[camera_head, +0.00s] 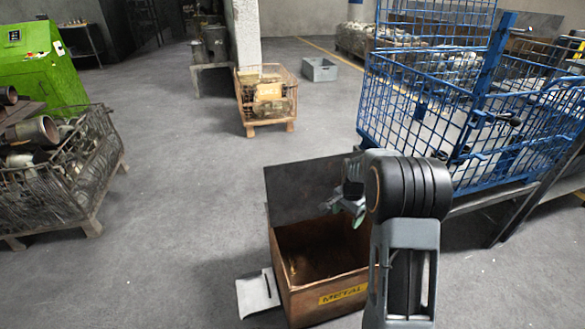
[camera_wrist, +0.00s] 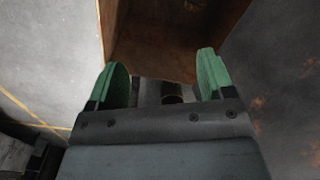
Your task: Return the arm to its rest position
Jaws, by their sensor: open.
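My gripper (camera_head: 345,207) is at the rim of an open rusty box (camera_head: 343,295) with a yellow METAL label, just in front of my base. In the wrist view my gripper (camera_wrist: 163,85) shows two green finger pads spread apart. The brown inside of the box (camera_wrist: 165,40) lies beyond the fingers. A dark cylindrical piece (camera_wrist: 172,92) shows between the fingers, at the bottom of the gap; I cannot tell what it is. My arm bends at a dark joint above the right side of the box and hides part of it.
A blue wire cage (camera_head: 410,110) stands close on the right. A wire bin of metal parts (camera_head: 50,190) stands at left by a green machine (camera_head: 35,60). A small crate (camera_head: 266,100) and a grey tray (camera_head: 319,70) stand farther back. The floor at left centre is clear.

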